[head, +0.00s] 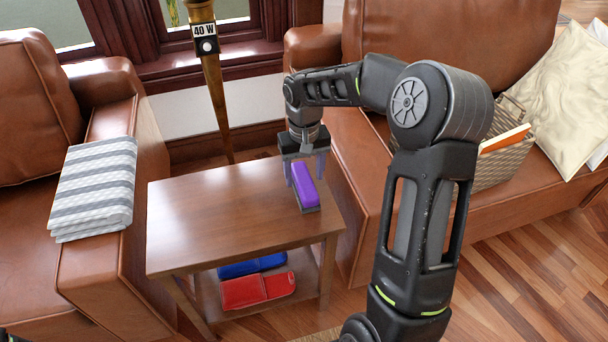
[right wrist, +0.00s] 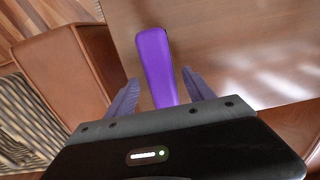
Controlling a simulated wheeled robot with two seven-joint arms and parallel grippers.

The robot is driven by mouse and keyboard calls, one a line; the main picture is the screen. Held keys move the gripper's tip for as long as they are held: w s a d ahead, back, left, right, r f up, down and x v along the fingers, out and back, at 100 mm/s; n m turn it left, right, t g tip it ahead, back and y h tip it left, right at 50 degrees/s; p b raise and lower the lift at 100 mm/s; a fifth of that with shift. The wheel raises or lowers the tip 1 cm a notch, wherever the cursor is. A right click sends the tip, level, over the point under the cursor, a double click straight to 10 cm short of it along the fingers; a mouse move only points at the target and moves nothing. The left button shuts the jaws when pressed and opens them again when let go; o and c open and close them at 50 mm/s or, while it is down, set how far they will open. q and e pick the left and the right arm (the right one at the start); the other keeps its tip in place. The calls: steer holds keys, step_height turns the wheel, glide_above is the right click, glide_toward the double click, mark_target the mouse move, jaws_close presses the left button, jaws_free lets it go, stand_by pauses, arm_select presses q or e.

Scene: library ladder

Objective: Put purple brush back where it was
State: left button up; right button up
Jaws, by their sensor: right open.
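The purple brush (head: 303,184) lies on the right part of the brown wooden side table (head: 215,207), near its right edge, with a dark grey strip along its lower side. My right gripper (head: 305,172) is above it, pointing down, with a finger on either side of the brush. In the right wrist view, the brush (right wrist: 156,62) runs between the two spread purple fingers (right wrist: 160,92), with a gap visible on both sides. Its near end is hidden behind the gripper body. My left gripper is not in view.
A red case (head: 257,290) and a blue case (head: 250,267) lie on the table's lower shelf. Leather armchairs flank the table; the left one holds a striped folded blanket (head: 95,188). A wicker basket (head: 490,165) sits on the right seat. The tabletop's left and middle are clear.

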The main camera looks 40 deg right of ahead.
mark_target(304, 179)
step_height(304, 179, up, 10)
steer(key=p, duration=0.1)
steer(key=shift+p, duration=0.35)
stand_by(0.3)
